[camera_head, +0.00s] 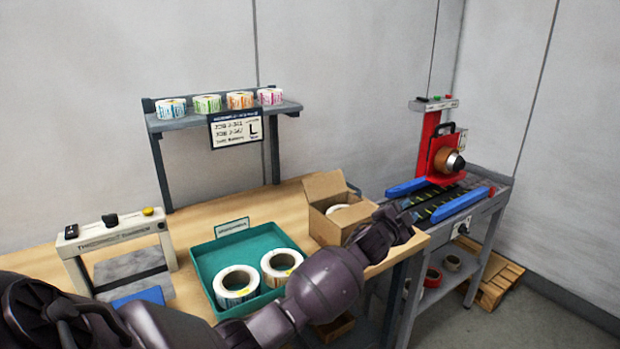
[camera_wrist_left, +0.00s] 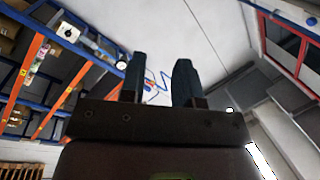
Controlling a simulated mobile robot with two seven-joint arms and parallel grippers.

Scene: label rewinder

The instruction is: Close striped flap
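The striped flap (camera_head: 447,203) appears to be the dark panel with yellowish stripes on the red label rewinder (camera_head: 433,145). It lies low between two blue bars, and I cannot tell how far open it is. My left arm reaches from the lower left across the table, and its gripper (camera_head: 398,217) is left of the near blue bar, apart from the flap as far as I can tell. The left wrist view shows its two fingers (camera_wrist_left: 158,78) apart with nothing between them. The flap is not in that view. My right gripper is not in view.
An open cardboard box (camera_head: 325,190) stands just left of my left gripper. A green tray (camera_head: 207,262) with two label rolls lies behind my forearm. A grey shelf (camera_head: 190,121) holds several rolls. A white frame device (camera_head: 75,242) stands at the left.

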